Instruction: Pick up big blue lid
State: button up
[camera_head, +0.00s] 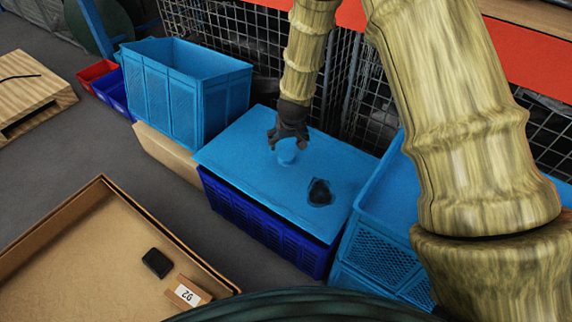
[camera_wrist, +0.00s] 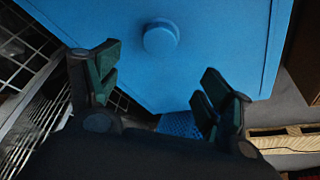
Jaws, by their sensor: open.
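The big blue lid (camera_head: 247,154) is a flat light-blue panel with a round knob (camera_head: 287,155) near its middle. It lies on top of a dark blue crate (camera_head: 262,223). The lid fills the upper middle of the wrist view (camera_wrist: 215,60), where the knob (camera_wrist: 160,38) shows as a round disc. My gripper (camera_head: 288,143) is just above the knob in the head view. In the wrist view my gripper (camera_wrist: 152,88) is open, its fingers apart and empty. The knob appears beyond the fingertips, not between them. A small dark object (camera_head: 320,192) lies on the lid.
A tall light-blue crate (camera_head: 183,97) stands left of the lid, and another light-blue crate (camera_head: 375,255) stands to its right. Wire mesh (camera_head: 235,32) rises behind. A shallow brown box (camera_head: 100,235) lies at the front left, with grey floor between.

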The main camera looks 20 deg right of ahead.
jog(key=b, duration=0.2)
send_over(287, 155)
jog(key=s, duration=0.1)
notch_tip(287, 155, down, 5)
jog(key=shift+s+f, duration=0.15)
jog(key=shift+s+b+x, duration=0.2)
jog(key=shift+b+x, duration=0.3)
jog(key=shift+x, duration=0.85)
jog(key=shift+s+b+x, duration=0.25)
jog(key=shift+b+x, duration=0.2)
jog(key=shift+x, duration=0.85)
jog(key=shift+a+f, duration=0.1)
jog(key=shift+a, duration=0.05)
jog(key=c, duration=1.6)
